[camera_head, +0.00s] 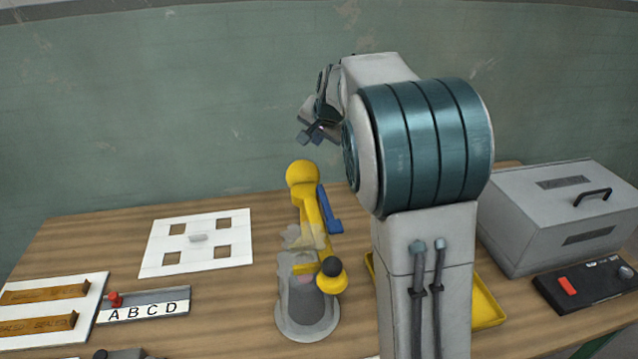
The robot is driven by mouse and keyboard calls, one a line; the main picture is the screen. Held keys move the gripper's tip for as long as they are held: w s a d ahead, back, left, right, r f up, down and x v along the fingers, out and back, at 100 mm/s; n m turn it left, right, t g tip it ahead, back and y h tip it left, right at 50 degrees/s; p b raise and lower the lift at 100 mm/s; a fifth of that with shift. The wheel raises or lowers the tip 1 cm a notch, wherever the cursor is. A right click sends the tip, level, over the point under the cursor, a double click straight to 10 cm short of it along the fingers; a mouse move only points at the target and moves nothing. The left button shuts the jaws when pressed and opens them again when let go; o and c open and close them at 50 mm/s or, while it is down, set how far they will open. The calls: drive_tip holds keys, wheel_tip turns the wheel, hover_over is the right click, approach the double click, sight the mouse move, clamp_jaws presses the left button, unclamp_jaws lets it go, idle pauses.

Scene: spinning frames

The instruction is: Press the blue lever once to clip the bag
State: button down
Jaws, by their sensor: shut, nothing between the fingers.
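The blue lever (330,212) is a narrow blue bar on the right side of a yellow clipping stand (303,175), which has a round knob on top. A pale, partly see-through shape (297,238), perhaps the bag's gathered neck, lies at the stand's middle, above a grey rounded body (308,302). Which part is the bag is hard to tell. My gripper (312,134) is shut and empty. It appears above the stand's top knob in the picture, apart from the lever.
A white board with square holes (160,258) lies to the left. A slider marked A B C D (143,309) and a board with wooden bars (90,291) are farther left. My arm partly hides a yellow tray (487,305). A grey box (520,235) and black switch panel (585,291) stand right.

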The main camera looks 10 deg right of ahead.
sight(320, 185)
drive_tip(key=shift+f, duration=0.1)
drive_tip(key=f+b, duration=0.2)
drive_tip(key=s+f+b, duration=0.1)
drive_tip(key=f+b, duration=0.1)
drive_tip(key=f, duration=0.1)
drive_tip(key=f+b, duration=0.3)
drive_tip(key=shift+s+f, duration=0.1)
drive_tip(key=shift+s, duration=0.15)
drive_tip(key=shift+f, duration=0.15)
drive_tip(key=shift+f+b, duration=0.15)
drive_tip(key=shift+b, duration=0.15)
idle(1.5)
drive_tip(key=shift+s+f, duration=0.15)
drive_tip(key=shift+f, duration=0.1)
